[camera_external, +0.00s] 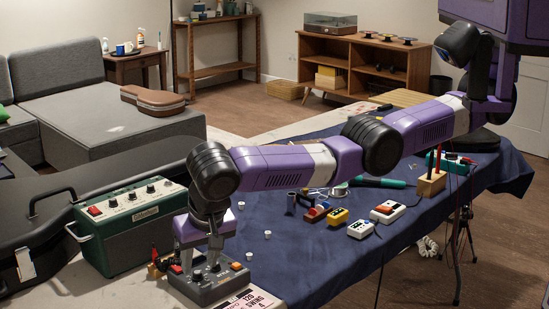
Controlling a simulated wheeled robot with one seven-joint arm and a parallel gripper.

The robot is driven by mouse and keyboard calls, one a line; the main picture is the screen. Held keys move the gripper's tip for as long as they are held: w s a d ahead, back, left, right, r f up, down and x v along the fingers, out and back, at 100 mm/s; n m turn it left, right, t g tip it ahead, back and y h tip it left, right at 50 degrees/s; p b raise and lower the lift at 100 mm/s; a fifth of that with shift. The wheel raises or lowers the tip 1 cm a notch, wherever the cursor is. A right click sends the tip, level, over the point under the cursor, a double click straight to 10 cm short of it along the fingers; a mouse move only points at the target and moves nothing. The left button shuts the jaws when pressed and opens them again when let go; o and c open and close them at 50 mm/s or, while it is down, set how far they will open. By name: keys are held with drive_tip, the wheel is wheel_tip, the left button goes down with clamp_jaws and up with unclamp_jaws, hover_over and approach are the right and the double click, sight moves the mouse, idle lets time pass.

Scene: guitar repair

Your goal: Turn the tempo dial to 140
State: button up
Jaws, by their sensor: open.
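A dark grey box with small knobs and switches (207,290) stands at the near edge of the table, in the lower middle of the view. My gripper (205,262) points straight down over this box, its fingertips low among the knobs. It is open. I cannot tell whether its fingers are around a knob or touching one. The tempo dial cannot be singled out, and its setting is too small to read. A pale printed card (250,301) with dark lettering lies in front of the box, partly cut off by the frame.
A green amplifier (130,228) stands close on the left, beside a black guitar case (35,235). Several small white knobs (267,234) lie on the blue cloth (330,262). Coloured pedals (388,212) sit farther right. Bare cloth lies right of the box.

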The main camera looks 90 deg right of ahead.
drive_tip(key=v, duration=0.5)
